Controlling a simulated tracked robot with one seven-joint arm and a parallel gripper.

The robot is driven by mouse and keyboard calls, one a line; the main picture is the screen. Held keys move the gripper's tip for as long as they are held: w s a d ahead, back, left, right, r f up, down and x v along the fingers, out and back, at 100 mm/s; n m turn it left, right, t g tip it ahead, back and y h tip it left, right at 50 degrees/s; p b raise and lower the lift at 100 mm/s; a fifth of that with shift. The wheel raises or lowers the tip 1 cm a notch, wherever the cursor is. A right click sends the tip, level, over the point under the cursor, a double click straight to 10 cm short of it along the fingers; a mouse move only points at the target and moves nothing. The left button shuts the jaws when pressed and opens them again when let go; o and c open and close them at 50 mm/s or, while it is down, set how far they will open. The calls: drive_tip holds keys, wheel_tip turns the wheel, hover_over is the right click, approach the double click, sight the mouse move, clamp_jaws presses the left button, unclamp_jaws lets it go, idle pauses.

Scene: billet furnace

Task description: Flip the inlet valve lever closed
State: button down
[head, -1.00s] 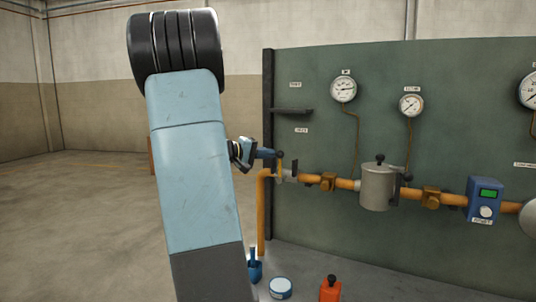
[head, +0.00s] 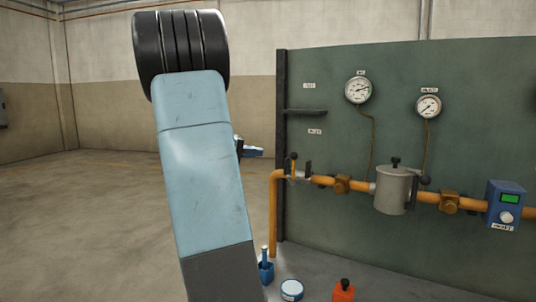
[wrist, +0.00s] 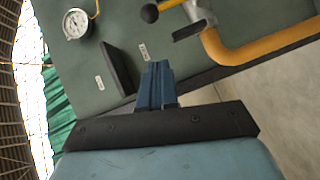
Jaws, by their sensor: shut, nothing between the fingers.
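The inlet valve lever (head: 293,168) is a short yellow bar with a black ball knob, at the left end of the orange pipe (head: 324,180). It stands upright, across the level pipe run, in the head view. In the wrist view the blue fingers (wrist: 157,74) are shut together and empty.
A small black upright plate (head: 308,168) stands just right of the lever. A dark shelf (head: 306,111) juts from the green panel (head: 400,85) above. A grey canister (head: 392,192) sits on the pipe.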

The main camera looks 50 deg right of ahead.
drive_tip(key=v, duration=0.4)
drive_tip(key=shift+w+a, duration=0.1)
drive_tip(key=shift+a, duration=0.2)
drive_tip(key=shift+f, duration=0.1)
drive_tip(key=s+a+f+n+t+y, duration=0.2)
drive_tip(key=s+a+t+y, duration=0.2)
drive_tip(key=a, duration=0.9)
drive_tip(key=s+a+f+n+t+y, duration=0.2)
drive_tip(key=s+a+t+y, duration=0.2)
drive_tip(key=a, duration=0.9)
drive_tip(key=s+a+f+n+t+y, duration=0.3)
drive_tip(key=s+a+y, duration=0.3)
drive_tip(key=a, duration=0.8)
drive_tip(key=shift+s+t+y, duration=0.4)
drive_tip(key=shift+s+t, duration=0.4)
drive_tip(key=shift+s, duration=0.45)
